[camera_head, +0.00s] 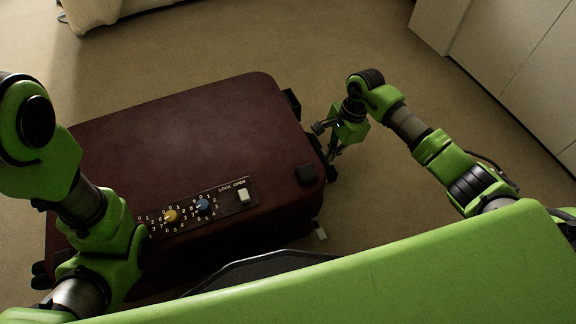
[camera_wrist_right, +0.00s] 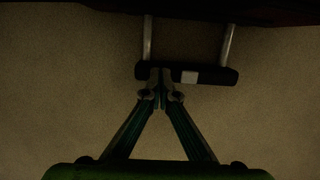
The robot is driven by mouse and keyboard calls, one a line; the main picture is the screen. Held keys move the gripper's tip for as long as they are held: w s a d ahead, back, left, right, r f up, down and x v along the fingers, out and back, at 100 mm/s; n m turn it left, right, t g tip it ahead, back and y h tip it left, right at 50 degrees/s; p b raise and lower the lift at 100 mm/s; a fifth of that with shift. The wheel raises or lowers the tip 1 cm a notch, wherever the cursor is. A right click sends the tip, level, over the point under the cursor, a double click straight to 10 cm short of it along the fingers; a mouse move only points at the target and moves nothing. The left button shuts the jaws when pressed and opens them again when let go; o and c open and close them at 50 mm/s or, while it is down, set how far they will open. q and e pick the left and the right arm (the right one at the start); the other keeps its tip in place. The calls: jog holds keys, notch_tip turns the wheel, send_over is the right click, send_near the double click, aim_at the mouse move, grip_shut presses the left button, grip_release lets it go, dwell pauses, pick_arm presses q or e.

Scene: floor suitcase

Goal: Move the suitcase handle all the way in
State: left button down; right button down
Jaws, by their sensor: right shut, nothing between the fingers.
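The maroon suitcase (camera_head: 190,130) lies flat on the carpet in the head view. In the right wrist view its dark edge (camera_wrist_right: 190,10) runs along the top. The extended handle shows there as two metal rods joined by a black grip (camera_wrist_right: 213,76) with a pale button. My right gripper (camera_wrist_right: 160,78) is shut and empty, its fingertips at the grip, left of the button; contact is unclear. In the head view my right gripper (camera_head: 333,153) is beside the suitcase's right side, and I cannot make out the handle clearly there. My left gripper is not in view.
A lock panel (camera_head: 228,203) with dials and a pale switch sits on the suitcase's near side. White cabinets (camera_head: 510,50) stand at the upper right. A pale piece of furniture (camera_head: 92,14) is at the upper left. Bare carpet lies right of the suitcase.

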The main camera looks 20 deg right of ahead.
jog(key=shift+f+b, duration=0.55)
jog(key=shift+f, duration=0.15)
dwell(0.5)
jog(key=shift+s+a, duration=0.15)
jog(key=shift+a, duration=0.6)
jog(key=shift+s+a+f+p, duration=0.1)
jog(key=shift+s+a+p, duration=0.1)
jog(key=shift+a+p, duration=0.25)
jog(key=shift+w+a+r+p, duration=0.1)
jog(key=shift+a+r+p, duration=0.3)
jog(key=shift+r, duration=0.2)
jog(key=p+v, duration=0.4)
jog(key=v, duration=0.1)
jog(key=shift+a, duration=0.15)
